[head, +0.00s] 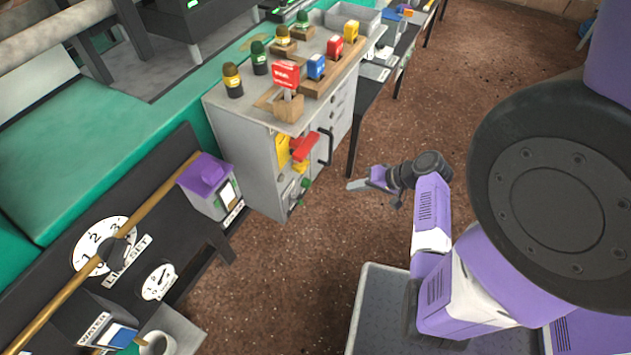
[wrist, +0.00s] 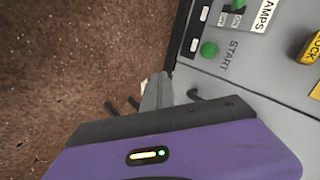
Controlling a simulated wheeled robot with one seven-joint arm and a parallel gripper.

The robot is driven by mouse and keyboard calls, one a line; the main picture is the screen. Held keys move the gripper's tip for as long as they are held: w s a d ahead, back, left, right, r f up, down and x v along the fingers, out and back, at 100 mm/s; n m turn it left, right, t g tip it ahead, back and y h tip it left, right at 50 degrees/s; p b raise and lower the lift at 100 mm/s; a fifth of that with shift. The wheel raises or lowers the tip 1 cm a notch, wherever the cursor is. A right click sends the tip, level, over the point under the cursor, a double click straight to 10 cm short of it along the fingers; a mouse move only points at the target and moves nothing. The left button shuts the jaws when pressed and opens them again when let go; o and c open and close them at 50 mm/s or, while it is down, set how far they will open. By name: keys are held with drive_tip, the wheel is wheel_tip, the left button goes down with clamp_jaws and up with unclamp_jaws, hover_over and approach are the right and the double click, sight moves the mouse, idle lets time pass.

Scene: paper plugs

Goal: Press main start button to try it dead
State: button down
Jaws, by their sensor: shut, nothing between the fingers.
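The start button is a green round button (wrist: 208,49) beside the word START on a grey panel in the wrist view. In the head view a small green spot (head: 305,184) shows low on the front of the grey cabinet (head: 262,160), too small to tell whether it is this button. My gripper (head: 352,185) is shut and empty, its fingers pointing left toward the cabinet front with a gap between. In the wrist view the shut fingertips (wrist: 158,78) are over the brown floor, below and left of the button, not touching it.
The cabinet front carries a red handle (head: 306,147), a yellow tag (head: 282,150) and a black curved handle (head: 326,147). A yellow lock piece (wrist: 311,48) and a LAMPS label (wrist: 262,12) show in the wrist view. The brown floor (head: 290,270) is open.

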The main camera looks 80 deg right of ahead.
sight(308, 184)
drive_tip(key=a+y, duration=0.1)
drive_tip(key=a+n+y, duration=0.1)
drive_tip(key=a, duration=0.3)
drive_tip(key=shift+w+a+t+y, duration=0.15)
drive_tip(key=shift+w+t+y, duration=0.15)
drive_tip(key=shift+y, duration=0.1)
drive_tip(key=shift+n, duration=0.3)
drive_tip(key=w+d+b, duration=0.2)
drive_tip(key=w, duration=0.6)
drive_tip(key=shift+w, duration=0.25)
drive_tip(key=shift+w+r, duration=0.1)
idle(1.4)
drive_tip(key=shift+w+d, duration=0.1)
drive_tip(key=shift+w, duration=0.2)
